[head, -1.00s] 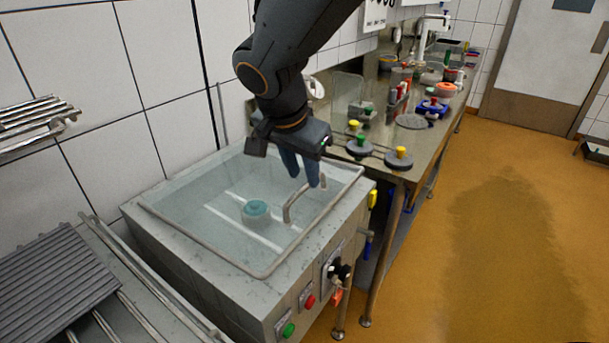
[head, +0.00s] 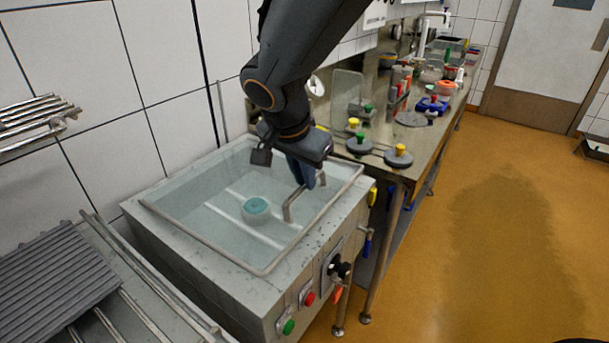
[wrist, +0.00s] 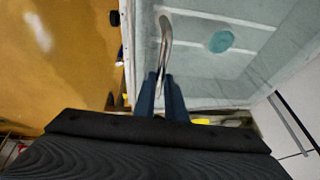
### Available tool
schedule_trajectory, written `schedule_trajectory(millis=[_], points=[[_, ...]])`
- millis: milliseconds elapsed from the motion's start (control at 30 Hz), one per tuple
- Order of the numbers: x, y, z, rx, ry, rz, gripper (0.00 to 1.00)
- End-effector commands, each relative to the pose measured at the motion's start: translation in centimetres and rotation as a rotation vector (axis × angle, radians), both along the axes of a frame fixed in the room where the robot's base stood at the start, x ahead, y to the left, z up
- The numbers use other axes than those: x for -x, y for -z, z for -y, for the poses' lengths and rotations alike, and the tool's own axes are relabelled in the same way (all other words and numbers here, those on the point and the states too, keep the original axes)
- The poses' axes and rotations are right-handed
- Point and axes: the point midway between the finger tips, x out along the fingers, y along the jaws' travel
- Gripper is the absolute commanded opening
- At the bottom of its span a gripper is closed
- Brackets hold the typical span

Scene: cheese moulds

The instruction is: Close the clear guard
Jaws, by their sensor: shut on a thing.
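The clear guard (head: 215,238), a see-through panel in a thin metal frame, lies about level over the top of a grey basin unit (head: 215,292). Whether its frame rests fully on the rim I cannot tell. A bent metal handle (head: 288,207) stands up near its right side. My gripper (head: 306,182) is at the far end of this handle, its blue fingers pointing down. In the wrist view the fingers (wrist: 165,82) are shut on the handle (wrist: 165,38), hiding its near end. The guard (wrist: 192,70) spreads beyond them.
A teal-topped round mould (head: 256,208) shows through the guard. Red (head: 309,298) and green (head: 289,327) buttons are on the unit's front. A steel bench (head: 385,155) with weights and small items stands behind at the right. The orange floor (head: 470,250) is clear.

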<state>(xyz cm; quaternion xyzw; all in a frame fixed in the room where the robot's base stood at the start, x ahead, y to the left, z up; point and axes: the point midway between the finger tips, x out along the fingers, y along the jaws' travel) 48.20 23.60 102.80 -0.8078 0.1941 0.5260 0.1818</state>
Motion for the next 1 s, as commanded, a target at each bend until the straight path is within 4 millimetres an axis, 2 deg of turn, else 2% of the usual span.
schedule_trajectory(millis=[167, 500, 867, 900, 1000], points=[[0.1, 1.1, 0.2, 0.001, -0.001, -0.001, 0.0], [0.5, 4.7, 1.0, 0.002, 0.0, -0.001, 0.0], [0.9, 5.1, 1.3, 0.009, 0.002, -0.009, 0.0], [0.9, 5.2, 1.4, 0.009, 0.004, -0.009, 0.16], [0.8, 5.1, 1.3, 0.008, 0.003, -0.009, 0.29]])
